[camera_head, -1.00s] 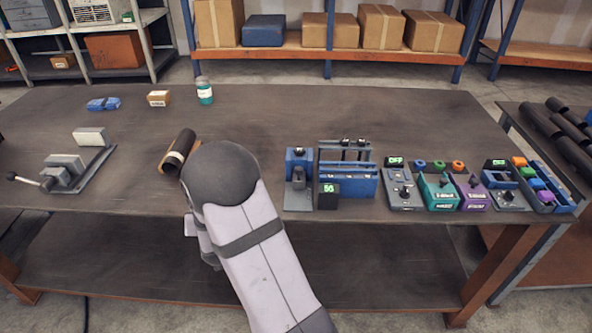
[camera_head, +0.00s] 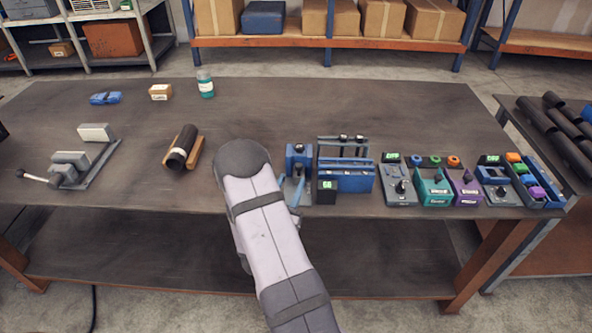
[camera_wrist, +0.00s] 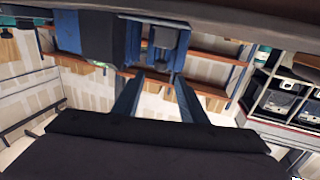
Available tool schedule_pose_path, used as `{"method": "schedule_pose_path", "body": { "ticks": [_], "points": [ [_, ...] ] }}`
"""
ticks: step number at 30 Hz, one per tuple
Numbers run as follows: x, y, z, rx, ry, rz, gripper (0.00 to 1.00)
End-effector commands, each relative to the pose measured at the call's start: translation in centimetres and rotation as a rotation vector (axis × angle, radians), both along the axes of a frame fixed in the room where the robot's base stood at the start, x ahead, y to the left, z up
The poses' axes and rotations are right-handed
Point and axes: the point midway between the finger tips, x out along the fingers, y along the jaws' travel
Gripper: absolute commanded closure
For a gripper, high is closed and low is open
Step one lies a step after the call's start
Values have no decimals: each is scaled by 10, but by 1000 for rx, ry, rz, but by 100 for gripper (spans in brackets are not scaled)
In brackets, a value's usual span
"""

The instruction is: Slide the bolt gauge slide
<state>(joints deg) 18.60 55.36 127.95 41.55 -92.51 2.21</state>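The bolt gauge appears to be the blue and grey device (camera_head: 298,155) right of the middle of the table, with a dark box bearing a green-lit display (camera_head: 327,185) beside it. It is partly hidden by my arm. My gripper (camera_head: 296,195) is low at the gauge's near side, mostly hidden by my wrist in the head view. In the wrist view my gripper (camera_wrist: 158,88) shows two separated blue-grey fingers with nothing visible between them. The blue and grey device (camera_wrist: 166,38) stands just beyond the fingertips. I cannot tell whether they touch it.
A blue rack (camera_head: 347,178) stands right of the gauge, then a grey switch box (camera_head: 397,190), a teal unit (camera_head: 433,190) and a purple unit (camera_head: 464,190). A black pipe (camera_head: 181,150) lies on a wooden cradle to the left.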

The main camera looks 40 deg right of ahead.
Motion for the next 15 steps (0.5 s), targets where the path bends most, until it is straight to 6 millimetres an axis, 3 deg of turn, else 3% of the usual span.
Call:
{"method": "schedule_pose_path", "body": {
  "ticks": [9,15],
  "points": [
    [20,-36,2,0,0,-2,62],
    [28,-49,1,1,0,0,62]
  ]
}}
